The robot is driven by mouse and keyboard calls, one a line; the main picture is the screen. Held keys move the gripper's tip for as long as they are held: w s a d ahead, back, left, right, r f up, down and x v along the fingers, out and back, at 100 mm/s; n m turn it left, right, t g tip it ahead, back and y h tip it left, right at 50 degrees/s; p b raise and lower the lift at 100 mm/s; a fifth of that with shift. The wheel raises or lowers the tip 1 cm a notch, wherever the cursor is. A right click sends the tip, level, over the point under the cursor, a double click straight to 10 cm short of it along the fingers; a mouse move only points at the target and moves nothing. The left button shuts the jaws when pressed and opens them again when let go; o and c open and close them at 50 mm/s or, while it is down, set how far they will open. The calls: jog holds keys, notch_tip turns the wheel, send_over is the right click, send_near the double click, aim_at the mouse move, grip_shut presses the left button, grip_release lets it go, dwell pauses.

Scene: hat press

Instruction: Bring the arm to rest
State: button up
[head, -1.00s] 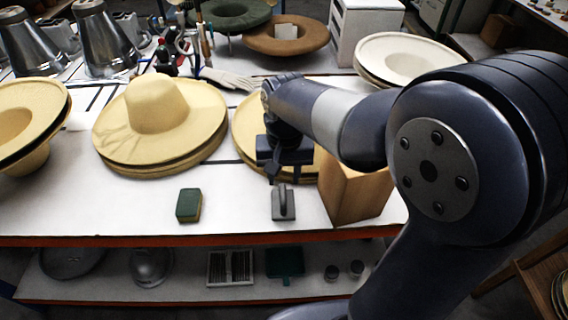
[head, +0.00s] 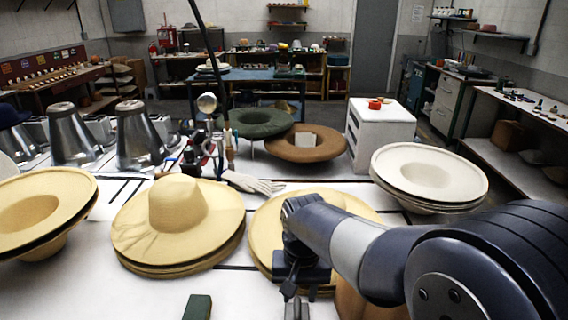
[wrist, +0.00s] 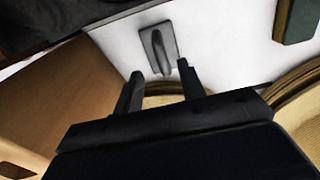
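My gripper (head: 290,284) hangs from my dark arm in front of a stack of straw-coloured hats (head: 264,226) in the head view. In the wrist view its two black fingers (wrist: 160,84) stand apart with nothing held between them, so it is open. A grey flat tool with a raised handle (wrist: 158,48) lies on the white table (wrist: 220,40) beyond the fingertips, apart from them. The tool also shows at the bottom edge of the head view (head: 296,309). My arm and gripper hide part of the hat stack.
A brown wooden block (wrist: 128,65) stands close beside my gripper. A green block (head: 198,307) lies to the left. A brimmed straw hat (head: 178,204) tops another stack. White hats (head: 430,175) are at the right. Metal cones (head: 138,135) and a glove (head: 250,183) stand or lie farther back.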

aim_at(298, 312)
notch_tip(298, 312, down, 9)
jog(key=shift+r+b, duration=0.15)
jog(key=shift+b, duration=0.2)
notch_tip(298, 312, up, 3)
jog(key=shift+a, duration=0.1)
jog(key=shift+r, duration=0.55)
jog(key=shift+f, duration=0.15)
